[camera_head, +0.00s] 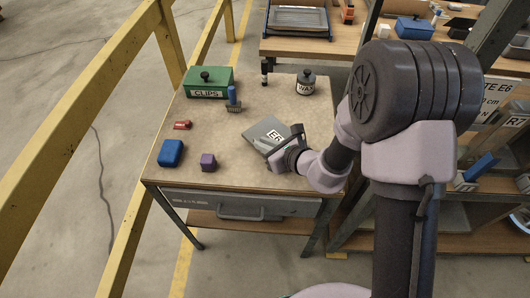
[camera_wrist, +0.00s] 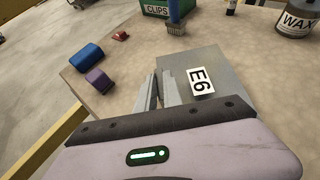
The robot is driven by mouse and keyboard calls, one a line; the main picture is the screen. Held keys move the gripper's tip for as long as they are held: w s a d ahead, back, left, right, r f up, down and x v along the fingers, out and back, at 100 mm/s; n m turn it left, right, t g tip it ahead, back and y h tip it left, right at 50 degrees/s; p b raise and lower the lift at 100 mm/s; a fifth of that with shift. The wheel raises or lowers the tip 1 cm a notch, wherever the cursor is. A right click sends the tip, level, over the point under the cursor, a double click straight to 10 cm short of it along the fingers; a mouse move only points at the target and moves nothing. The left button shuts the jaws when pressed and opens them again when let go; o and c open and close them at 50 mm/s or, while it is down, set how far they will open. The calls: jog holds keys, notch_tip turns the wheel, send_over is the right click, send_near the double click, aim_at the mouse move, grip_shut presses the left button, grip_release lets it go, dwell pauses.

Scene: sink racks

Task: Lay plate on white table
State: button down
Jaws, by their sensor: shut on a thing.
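The plate (camera_head: 262,131) is a flat grey sheet with a white label reading E6. It is over the right part of a beige-topped workbench (camera_head: 225,125); I cannot tell whether it touches the top. My gripper (camera_head: 291,149) is shut on the plate's near edge. In the wrist view the plate (camera_wrist: 222,66) extends forward and right from my gripper's fingers (camera_wrist: 162,90). Part of the plate's near edge is hidden by the gripper. No clearly white table shows.
On the workbench are a green CLIPS box (camera_head: 208,82), a blue-handled brush (camera_head: 233,98), a WAX jar (camera_head: 306,82), a red item (camera_head: 182,125), a blue block (camera_head: 171,153) and a purple block (camera_head: 208,162). Yellow railing (camera_head: 75,150) is left, shelving (camera_head: 480,215) right.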

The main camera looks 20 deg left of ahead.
notch_tip(320, 180, down, 4)
jog(key=shift+d+r+b, duration=0.1)
jog(key=shift+b, duration=0.7)
jog(key=shift+r, duration=0.25)
jog(key=shift+f, duration=0.15)
jog(key=c, duration=1.9)
grip_release()
jog(key=shift+f, duration=0.1)
jog(key=o, duration=0.4)
